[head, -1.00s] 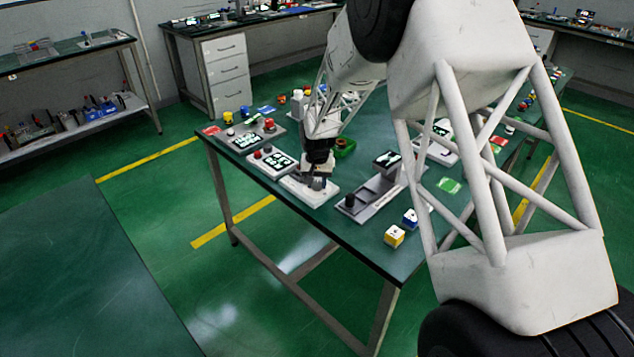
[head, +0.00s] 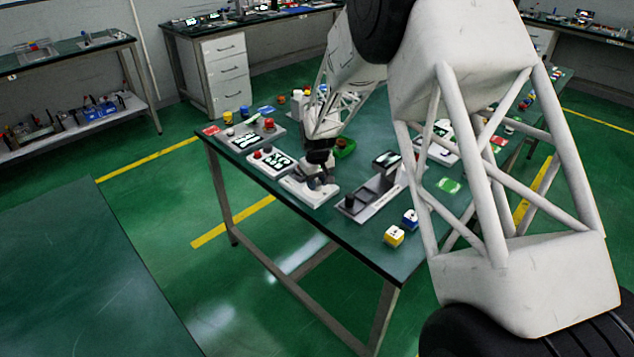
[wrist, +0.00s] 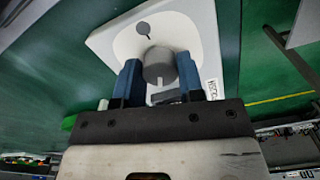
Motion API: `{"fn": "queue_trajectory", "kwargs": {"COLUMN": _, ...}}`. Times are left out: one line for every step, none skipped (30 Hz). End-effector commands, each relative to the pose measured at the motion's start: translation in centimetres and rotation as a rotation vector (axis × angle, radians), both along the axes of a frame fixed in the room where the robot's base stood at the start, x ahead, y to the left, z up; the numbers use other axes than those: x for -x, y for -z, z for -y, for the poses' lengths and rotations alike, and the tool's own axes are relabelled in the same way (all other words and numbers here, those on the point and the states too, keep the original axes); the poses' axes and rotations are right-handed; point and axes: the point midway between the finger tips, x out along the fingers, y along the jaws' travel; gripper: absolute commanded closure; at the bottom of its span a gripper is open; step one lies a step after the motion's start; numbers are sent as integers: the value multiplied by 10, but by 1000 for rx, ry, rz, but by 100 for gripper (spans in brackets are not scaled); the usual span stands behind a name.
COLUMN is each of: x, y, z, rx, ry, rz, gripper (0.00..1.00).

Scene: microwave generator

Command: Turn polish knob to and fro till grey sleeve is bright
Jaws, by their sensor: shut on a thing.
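The white device plate (wrist: 205,30) is under my gripper in the wrist view; in the head view it is the pale panel (head: 299,191) near the table's front edge. A grey round knob (wrist: 158,63) stands on it between the two blue fingers of my gripper (wrist: 158,76), which is shut on it. A small dark grey disc mark (wrist: 143,29) lies on the plate beyond the knob. I cannot tell any separate grey sleeve from the knob or how bright it is. In the head view my gripper (head: 320,178) largely covers the knob.
A grey device with a dark knob (head: 350,201) stands to the right. A panel with red and dark knobs (head: 270,162) is to the left. Yellow (head: 394,236) and blue (head: 410,219) blocks lie near the front edge.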

Motion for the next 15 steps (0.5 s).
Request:
{"fn": "queue_trajectory", "kwargs": {"x": 0, "y": 0, "z": 0, "rx": 0, "ry": -1, "rz": 0, "gripper": 88}}
{"fn": "queue_trajectory", "kwargs": {"x": 0, "y": 0, "z": 0, "rx": 0, "ry": -1, "rz": 0, "gripper": 88}}
{"fn": "queue_trajectory", "kwargs": {"x": 0, "y": 0, "z": 0, "rx": 0, "ry": -1, "rz": 0, "gripper": 88}}
{"fn": "queue_trajectory", "kwargs": {"x": 0, "y": 0, "z": 0, "rx": 0, "ry": -1, "rz": 0, "gripper": 88}}
{"fn": "queue_trajectory", "kwargs": {"x": 0, "y": 0, "z": 0, "rx": 0, "ry": -1, "rz": 0, "gripper": 88}}
{"fn": "queue_trajectory", "kwargs": {"x": 0, "y": 0, "z": 0, "rx": 0, "ry": -1, "rz": 0, "gripper": 88}}
{"fn": "queue_trajectory", "kwargs": {"x": 0, "y": 0, "z": 0, "rx": 0, "ry": -1, "rz": 0, "gripper": 88}}
{"fn": "queue_trajectory", "kwargs": {"x": 0, "y": 0, "z": 0, "rx": 0, "ry": 0, "rz": 0, "gripper": 88}}
{"fn": "queue_trajectory", "kwargs": {"x": 0, "y": 0, "z": 0, "rx": 0, "ry": 0, "rz": 0, "gripper": 63}}
{"fn": "queue_trajectory", "kwargs": {"x": 0, "y": 0, "z": 0, "rx": 0, "ry": 0, "rz": 0, "gripper": 58}}
{"fn": "queue_trajectory", "kwargs": {"x": 0, "y": 0, "z": 0, "rx": 0, "ry": 0, "rz": 0, "gripper": 54}}
{"fn": "queue_trajectory", "kwargs": {"x": 0, "y": 0, "z": 0, "rx": 0, "ry": 0, "rz": 0, "gripper": 48}}
{"fn": "queue_trajectory", "kwargs": {"x": 0, "y": 0, "z": 0, "rx": 0, "ry": 0, "rz": 0, "gripper": 43}}
{"fn": "queue_trajectory", "kwargs": {"x": 0, "y": 0, "z": 0, "rx": 0, "ry": 0, "rz": 0, "gripper": 39}}
{"fn": "queue_trajectory", "kwargs": {"x": 0, "y": 0, "z": 0, "rx": 0, "ry": 0, "rz": 0, "gripper": 39}}
